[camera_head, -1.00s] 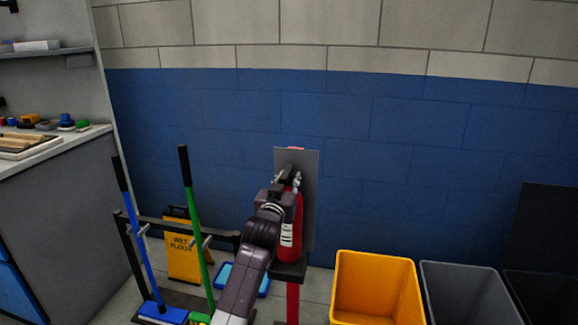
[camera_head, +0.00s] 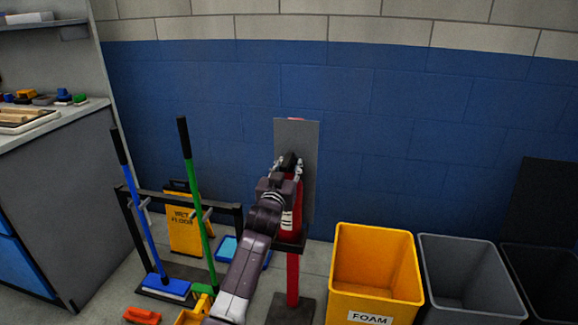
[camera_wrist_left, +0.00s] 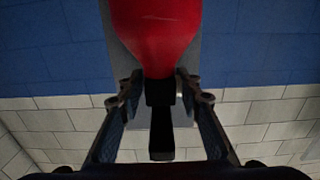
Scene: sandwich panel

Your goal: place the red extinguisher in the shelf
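The red extinguisher (camera_head: 297,207) stands upright on a small black-topped stand (camera_head: 292,272) with a red post, before a grey back panel (camera_head: 310,140). My arm partly hides it. My left gripper (camera_head: 289,170) is at its black head. In the left wrist view, the fingers (camera_wrist_left: 160,82) close in from both sides on the black neck under the red body (camera_wrist_left: 157,30), with hardly any gap. A grey shelf (camera_head: 50,25) shows at the upper left, above a counter; only part of it is in view. My right gripper is out of view.
Left of the stand are a rack with a blue broom (camera_head: 140,210), a green broom (camera_head: 195,200) and a yellow wet-floor sign (camera_head: 183,235). Yellow (camera_head: 375,265), grey (camera_head: 468,280) and black bins stand at the right. A grey cabinet (camera_head: 60,200) carries several small items.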

